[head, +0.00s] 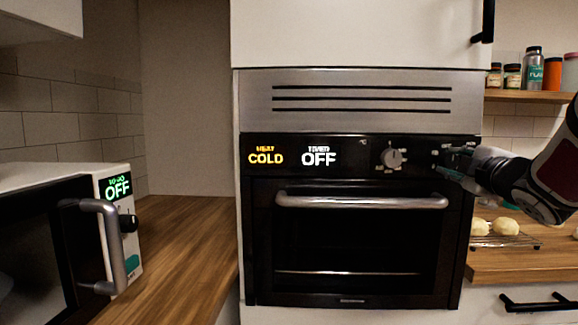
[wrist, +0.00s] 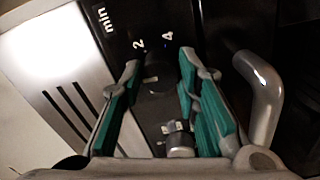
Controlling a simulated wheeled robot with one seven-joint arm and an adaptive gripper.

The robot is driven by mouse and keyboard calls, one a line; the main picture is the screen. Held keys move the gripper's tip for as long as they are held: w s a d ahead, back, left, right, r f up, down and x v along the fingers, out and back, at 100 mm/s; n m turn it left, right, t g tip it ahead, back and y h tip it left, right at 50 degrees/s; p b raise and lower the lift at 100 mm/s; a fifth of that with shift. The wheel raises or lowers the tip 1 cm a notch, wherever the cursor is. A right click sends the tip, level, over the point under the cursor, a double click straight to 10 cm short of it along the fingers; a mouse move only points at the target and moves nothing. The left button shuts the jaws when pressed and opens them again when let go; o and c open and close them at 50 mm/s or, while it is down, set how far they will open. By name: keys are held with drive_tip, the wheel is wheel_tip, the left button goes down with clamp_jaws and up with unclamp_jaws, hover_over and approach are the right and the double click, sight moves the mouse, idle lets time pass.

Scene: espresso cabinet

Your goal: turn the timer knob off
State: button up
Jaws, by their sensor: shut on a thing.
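The timer knob (wrist: 158,74) is a dark round knob on the oven's black control panel, with "min", "2" and "4" printed near it in the wrist view. My gripper (wrist: 160,64) has its teal-padded fingers on either side of the knob, shut on it. In the head view my gripper (head: 443,162) reaches in from the right to the panel's right end and hides most of the knob. The timer display (head: 318,155) reads OFF. The knob's pointer cannot be made out.
The silver temperature knob (head: 392,158) sits left of the timer knob. The heat display (head: 266,156) reads COLD. The oven handle (head: 360,201) runs below the panel. A microwave (head: 120,225) stands at left. Bread rolls (head: 506,226) lie on a rack at right, under a shelf (head: 530,96).

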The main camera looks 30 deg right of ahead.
drive_tip(key=shift+n+b, duration=0.3)
drive_tip(key=shift+n, duration=0.2)
drive_tip(key=o, duration=1.2)
drive_tip(key=shift+w, duration=0.1)
drive_tip(key=v, duration=1.2)
